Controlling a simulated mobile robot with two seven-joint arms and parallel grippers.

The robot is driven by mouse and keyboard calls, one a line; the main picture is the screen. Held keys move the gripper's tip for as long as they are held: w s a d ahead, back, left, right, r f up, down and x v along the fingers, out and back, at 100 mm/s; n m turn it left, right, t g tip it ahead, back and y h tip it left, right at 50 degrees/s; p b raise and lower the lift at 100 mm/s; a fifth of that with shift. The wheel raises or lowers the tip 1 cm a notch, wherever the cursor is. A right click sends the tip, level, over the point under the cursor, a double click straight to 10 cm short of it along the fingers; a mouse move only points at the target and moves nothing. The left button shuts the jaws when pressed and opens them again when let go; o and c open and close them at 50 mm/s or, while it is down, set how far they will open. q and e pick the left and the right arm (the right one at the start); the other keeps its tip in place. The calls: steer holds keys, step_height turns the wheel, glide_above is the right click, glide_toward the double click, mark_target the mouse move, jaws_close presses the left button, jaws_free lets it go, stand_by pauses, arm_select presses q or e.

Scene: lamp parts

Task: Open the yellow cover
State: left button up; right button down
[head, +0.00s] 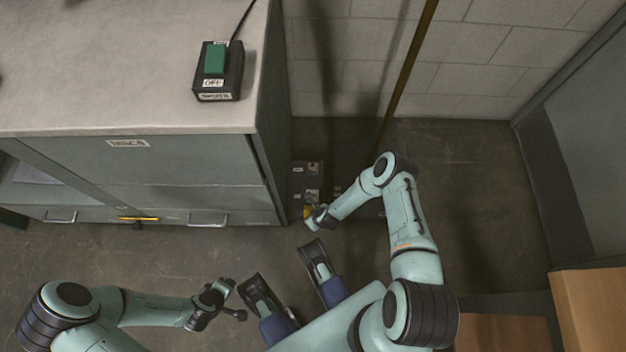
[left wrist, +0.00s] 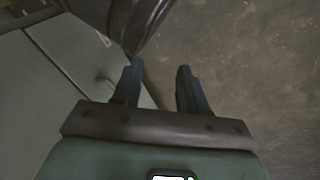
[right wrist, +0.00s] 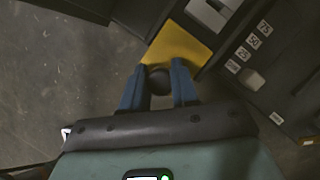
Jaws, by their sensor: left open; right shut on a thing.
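The yellow cover (right wrist: 182,46) is a flat plate beside the dark panel in the right wrist view. A dark round knob (right wrist: 158,82) shows at its near edge. My right gripper (right wrist: 159,70) is shut on this knob, one finger on each side. In the head view my right gripper (head: 314,216) is low by the dark floor box, and only a sliver of yellow shows there. I cannot tell how far the cover stands from the panel. My left gripper (left wrist: 160,74) is open and empty; in the head view it (head: 228,300) hangs over the floor.
The dark box (head: 307,178) with labels stands beside the grey cabinet (head: 180,165). Number labels and a pale knob (right wrist: 252,80) are on its panel. A brown pole (head: 410,62) rises behind.

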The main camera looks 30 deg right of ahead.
steer(key=c, duration=0.9)
jaws_free()
steer(key=shift+d, duration=0.1)
steer(key=shift+o, duration=0.2)
steer(key=p+v, duration=0.1)
steer(key=v, duration=0.2)
steer(key=shift+r, duration=0.1)
arm_select(q)
steer(key=s+d+r+g+h+p, duration=0.1)
steer(key=s+d+r+p, duration=0.2)
steer(key=s+r+p, duration=0.1)
step_height(320, 180, up, 2)
steer(key=shift+s+d+r+m+g, duration=0.3)
steer(key=shift+s+d, duration=0.1)
steer(key=shift+s, duration=0.45)
arm_select(e)
steer(key=a+v, duration=0.1)
steer(key=v, duration=0.9)
steer(key=shift+d, duration=0.55)
arm_select(q)
steer(key=shift+f, duration=0.1)
arm_select(e)
steer(key=shift+s, duration=0.1)
